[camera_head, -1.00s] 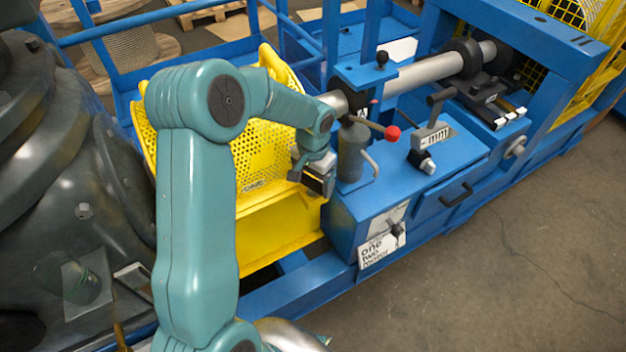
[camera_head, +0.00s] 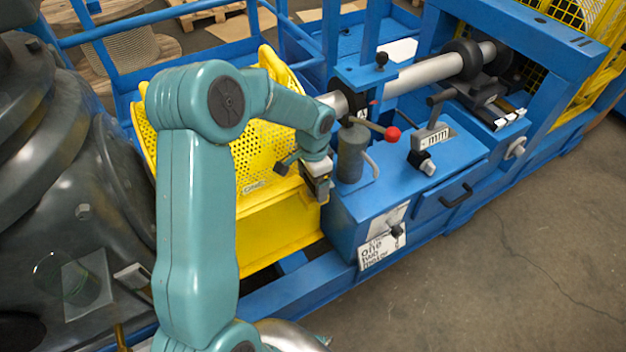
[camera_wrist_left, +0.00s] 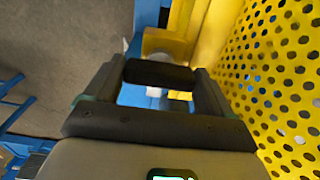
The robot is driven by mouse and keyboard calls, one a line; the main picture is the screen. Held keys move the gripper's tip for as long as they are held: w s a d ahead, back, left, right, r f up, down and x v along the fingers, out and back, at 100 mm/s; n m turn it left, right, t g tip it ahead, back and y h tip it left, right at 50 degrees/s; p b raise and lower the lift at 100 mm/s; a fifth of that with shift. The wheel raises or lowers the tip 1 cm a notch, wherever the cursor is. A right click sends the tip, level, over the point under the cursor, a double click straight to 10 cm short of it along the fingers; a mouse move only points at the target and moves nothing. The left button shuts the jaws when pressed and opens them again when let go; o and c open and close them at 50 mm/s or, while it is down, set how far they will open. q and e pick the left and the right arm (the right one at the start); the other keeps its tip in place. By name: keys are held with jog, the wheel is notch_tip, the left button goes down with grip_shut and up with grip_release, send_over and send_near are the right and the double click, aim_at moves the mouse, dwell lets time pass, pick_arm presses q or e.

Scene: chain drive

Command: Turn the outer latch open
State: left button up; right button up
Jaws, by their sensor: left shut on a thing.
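The yellow perforated guard (camera_head: 265,160) stands at the left end of the blue machine. My left gripper (camera_head: 319,190) is at the guard's right edge, beside the blue cabinet. In the left wrist view a dark bar (camera_wrist_left: 158,73), which looks like the outer latch's handle, lies across between the fingers, and the gripper is shut on it. In the head view a small dark lever (camera_head: 284,166) sticks out just left of the gripper; I cannot tell whether it is part of the same latch. The latch's pivot is hidden. My right gripper is not in view.
A grey cylinder with a red-knobbed lever (camera_head: 392,133) stands close to the right of my gripper on the blue cabinet (camera_head: 345,220). The perforated guard sheet (camera_wrist_left: 285,70) is close on the wrist view's right. The floor (camera_head: 520,240) at right is clear.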

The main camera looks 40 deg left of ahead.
pick_arm(q)
jog(key=o, duration=0.9)
notch_tip(320, 180, up, 16)
jog(key=shift+r, duration=0.15)
